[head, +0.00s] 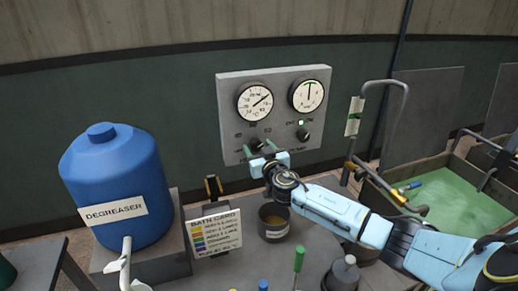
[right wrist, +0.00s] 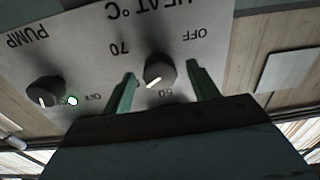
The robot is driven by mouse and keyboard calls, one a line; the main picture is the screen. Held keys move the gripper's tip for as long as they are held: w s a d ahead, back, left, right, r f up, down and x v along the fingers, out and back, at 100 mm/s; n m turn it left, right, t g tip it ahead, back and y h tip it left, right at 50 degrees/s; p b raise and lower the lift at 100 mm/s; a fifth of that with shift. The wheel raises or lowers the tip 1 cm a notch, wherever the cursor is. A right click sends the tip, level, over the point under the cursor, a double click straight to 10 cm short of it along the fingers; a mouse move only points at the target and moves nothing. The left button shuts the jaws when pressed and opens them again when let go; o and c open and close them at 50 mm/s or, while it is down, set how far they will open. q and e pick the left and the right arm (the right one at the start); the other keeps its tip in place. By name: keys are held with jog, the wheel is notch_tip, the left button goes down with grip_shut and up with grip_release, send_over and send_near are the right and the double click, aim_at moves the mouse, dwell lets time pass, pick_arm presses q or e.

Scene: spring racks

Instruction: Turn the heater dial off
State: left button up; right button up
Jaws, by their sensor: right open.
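The heater dial (right wrist: 158,72) is a dark round knob with a white pointer mark, under the upside-down HEAT °C lettering in the right wrist view. Its mark points down-left, towards the side of the 50 label. My right gripper (right wrist: 162,82) is open, with one green finger on each side of the dial; I cannot tell whether either touches it. In the head view the heater dial (head: 256,143) sits on the grey control panel (head: 230,105), just beyond the tips of my right gripper (head: 260,149). My left gripper is not in view.
The pump dial (head: 303,134) with a lit lamp (head: 300,122) is beside the heater dial. Two gauges are above. A blue degreaser drum (head: 115,175), a bath card (head: 215,230) and a cup (head: 273,222) stand below. A green tank (head: 440,195) is at right.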

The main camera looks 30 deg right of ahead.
jog(key=c, duration=1)
